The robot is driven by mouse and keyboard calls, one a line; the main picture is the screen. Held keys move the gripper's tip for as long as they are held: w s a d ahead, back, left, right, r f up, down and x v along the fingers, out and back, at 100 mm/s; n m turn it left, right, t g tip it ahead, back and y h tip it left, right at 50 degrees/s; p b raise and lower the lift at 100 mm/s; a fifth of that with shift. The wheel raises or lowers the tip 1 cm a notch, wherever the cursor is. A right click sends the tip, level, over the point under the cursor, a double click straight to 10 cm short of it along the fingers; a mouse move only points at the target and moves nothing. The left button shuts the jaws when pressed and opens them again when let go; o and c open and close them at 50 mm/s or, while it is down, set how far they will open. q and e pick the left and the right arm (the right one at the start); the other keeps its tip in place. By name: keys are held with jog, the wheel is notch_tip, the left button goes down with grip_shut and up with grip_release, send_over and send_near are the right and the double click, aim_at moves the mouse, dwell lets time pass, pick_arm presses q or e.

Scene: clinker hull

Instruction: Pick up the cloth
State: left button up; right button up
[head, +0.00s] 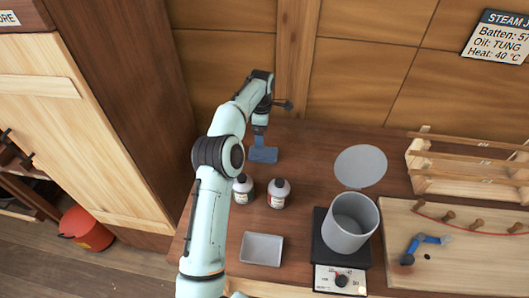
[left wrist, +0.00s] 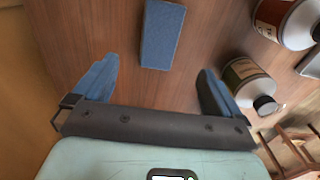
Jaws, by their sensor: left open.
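The cloth (head: 263,155) is a small slate-blue folded rectangle lying flat on the brown wooden bench near the wall. In the left wrist view the cloth (left wrist: 162,35) lies beyond the fingertips, in line with the gap between them and apart from both. My right gripper is not in view.
Two labelled bottles (head: 243,189) (head: 278,193) stand close to the cloth. A grey tray (head: 261,249), a grey pot (head: 349,222) on a hotplate (head: 341,279), a round lid (head: 360,166), a wooden rack (head: 466,170) and a pegged board (head: 470,265) occupy the bench to the front and right.

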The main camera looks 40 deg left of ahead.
pick_arm(q)
send_over(263, 151)
notch_tip(263, 151, down, 4)
jog(key=shift+a+f, duration=0.15)
jog(key=shift+f, duration=0.05)
notch_tip(263, 151, down, 5)
jog(key=shift+s, duration=0.1)
jog(key=shift+d, duration=0.2)
jog(key=shift+c, duration=0.3)
jog(key=c, duration=1.1)
jog(key=shift+r, duration=0.1)
jog(key=shift+r, duration=8.9)
